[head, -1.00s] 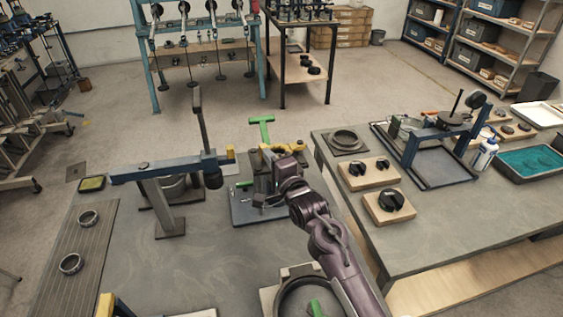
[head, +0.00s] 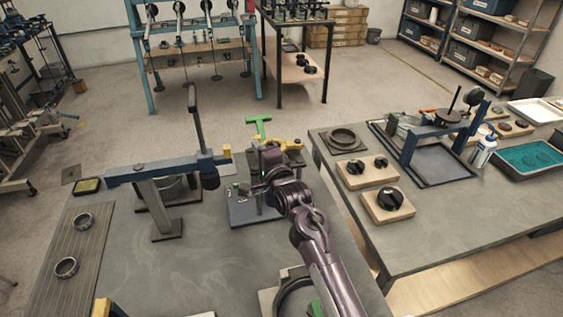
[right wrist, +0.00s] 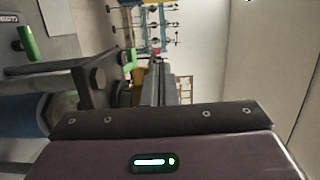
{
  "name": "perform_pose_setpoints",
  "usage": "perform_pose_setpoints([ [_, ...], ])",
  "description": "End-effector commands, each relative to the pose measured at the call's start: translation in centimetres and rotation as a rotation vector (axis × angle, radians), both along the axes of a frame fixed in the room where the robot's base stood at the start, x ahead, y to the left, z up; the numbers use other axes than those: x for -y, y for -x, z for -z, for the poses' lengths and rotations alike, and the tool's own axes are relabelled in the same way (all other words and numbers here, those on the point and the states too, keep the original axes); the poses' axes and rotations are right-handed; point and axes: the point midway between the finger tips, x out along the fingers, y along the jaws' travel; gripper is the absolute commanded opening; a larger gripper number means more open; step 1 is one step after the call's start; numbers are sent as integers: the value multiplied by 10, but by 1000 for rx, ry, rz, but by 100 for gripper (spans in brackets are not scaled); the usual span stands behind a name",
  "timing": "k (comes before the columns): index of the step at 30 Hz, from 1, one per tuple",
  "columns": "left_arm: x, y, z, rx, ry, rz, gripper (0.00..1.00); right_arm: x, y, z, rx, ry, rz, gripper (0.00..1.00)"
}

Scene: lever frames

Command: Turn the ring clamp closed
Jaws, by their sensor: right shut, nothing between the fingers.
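A dark ring (head: 292,296) with a green handle (head: 316,309) sits at the bottom edge of the head view, partly cut off and partly behind my right arm; I take it for the ring clamp. My right gripper (head: 268,166) is well beyond it, at a blue-based fixture (head: 243,212) with a green T-handle (head: 259,128). The gripper is shut with nothing between its fingers. My wrist hides much of the fixture, so contact cannot be told. In the right wrist view the closed fingers (right wrist: 158,82) point away. My left gripper is not in view.
A blue beam press (head: 165,172) with an upright lever stands left of the fixture. Two loose rings (head: 66,267) lie on a slatted board at the left. A second bench at the right holds knob blocks (head: 388,202) and a blue frame (head: 446,132). The front-middle bench is clear.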

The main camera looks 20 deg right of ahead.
Motion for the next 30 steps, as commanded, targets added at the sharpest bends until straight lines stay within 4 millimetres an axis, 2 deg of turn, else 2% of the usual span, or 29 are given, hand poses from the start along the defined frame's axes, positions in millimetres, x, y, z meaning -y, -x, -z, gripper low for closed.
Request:
perform_pose_setpoints([
  [10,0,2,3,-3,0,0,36,2,5,-1,5,-2,2,0],
  [22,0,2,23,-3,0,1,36,13,63,2,2,-1,2,0],
  [30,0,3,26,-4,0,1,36,16,79,-1,2,0,1,0],
])
